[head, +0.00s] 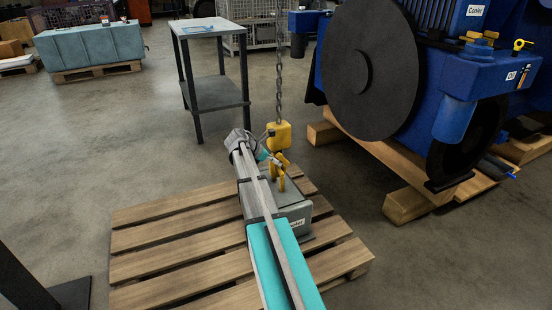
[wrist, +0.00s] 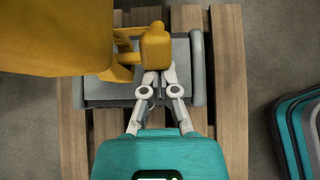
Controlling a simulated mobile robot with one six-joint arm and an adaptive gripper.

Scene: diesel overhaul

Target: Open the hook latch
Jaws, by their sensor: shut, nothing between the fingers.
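The yellow hook block (head: 279,135) hangs on a chain (head: 279,70), with the yellow hook (head: 281,183) below it. In the wrist view the block (wrist: 50,35) fills the upper left and a rounded yellow part of the hook assembly (wrist: 156,47) shows at top centre. I cannot tell for sure which piece is the latch. My gripper (wrist: 158,76) is shut and empty, its fingertips right at this yellow part; contact is unclear. In the head view my gripper (head: 266,156) is beside the hook, partly hidden.
A blue engine (head: 470,75) with a large dark disc stands on timbers at right. A small table (head: 205,27) stands behind. Open floor lies at left.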

